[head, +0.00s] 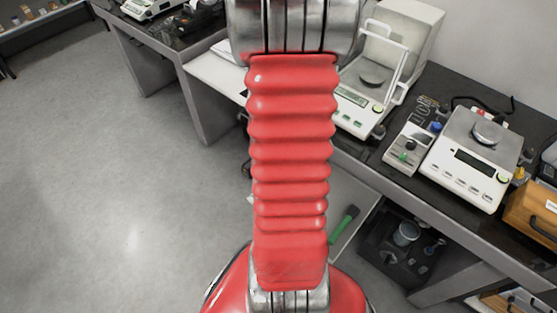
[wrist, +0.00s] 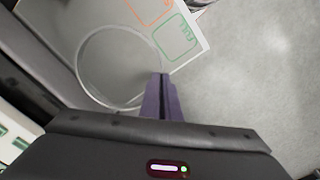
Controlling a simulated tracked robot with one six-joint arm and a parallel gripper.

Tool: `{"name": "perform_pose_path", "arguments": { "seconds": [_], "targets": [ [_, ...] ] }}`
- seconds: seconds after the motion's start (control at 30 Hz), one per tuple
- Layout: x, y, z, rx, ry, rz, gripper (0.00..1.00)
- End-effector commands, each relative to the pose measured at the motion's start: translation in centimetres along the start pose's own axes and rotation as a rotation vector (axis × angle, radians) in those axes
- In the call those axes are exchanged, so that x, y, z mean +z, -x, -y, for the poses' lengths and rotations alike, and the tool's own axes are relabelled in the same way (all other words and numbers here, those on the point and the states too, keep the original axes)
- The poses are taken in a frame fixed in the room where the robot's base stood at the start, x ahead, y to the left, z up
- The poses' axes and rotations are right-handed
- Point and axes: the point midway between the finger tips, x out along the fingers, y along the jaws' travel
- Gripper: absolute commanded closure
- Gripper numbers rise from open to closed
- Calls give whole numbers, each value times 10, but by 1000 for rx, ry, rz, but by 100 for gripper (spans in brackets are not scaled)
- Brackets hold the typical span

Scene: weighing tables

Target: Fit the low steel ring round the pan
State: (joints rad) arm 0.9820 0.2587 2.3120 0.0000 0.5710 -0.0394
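The low steel ring (wrist: 79,70) shows in the wrist view as a thin, pale circle. Its right edge meets the tips of my gripper (wrist: 161,76). The two purple fingers are close together with a thin dark line between them, and they appear shut on the ring's rim. The ring is not visible in the head view, where my arm hides the gripper. In the head view, one balance has a round pan (head: 372,76) inside an open frame. Another balance at the right has a round metal piece (head: 488,133) on top. I cannot tell which pan is the task's.
A pale sheet (wrist: 196,30) with orange and green outlines lies below the ring in the wrist view. A control box (head: 408,148) and a wooden case (head: 532,212) stand on the dark bench. A shelf with a tub (head: 406,233) is below. Open floor (head: 110,190) lies left.

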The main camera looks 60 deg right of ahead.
Motion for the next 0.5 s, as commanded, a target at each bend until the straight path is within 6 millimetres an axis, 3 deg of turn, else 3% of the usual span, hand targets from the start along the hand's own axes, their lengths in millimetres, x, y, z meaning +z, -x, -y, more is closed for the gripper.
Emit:
{"name": "perform_pose_path", "arguments": {
  "seconds": [0.3, 0.5],
  "targets": [
    [-2, 1, 4, 0, 9, -1, 100],
    [-13, 5, 29, 0, 70, -2, 100]
  ]
}}
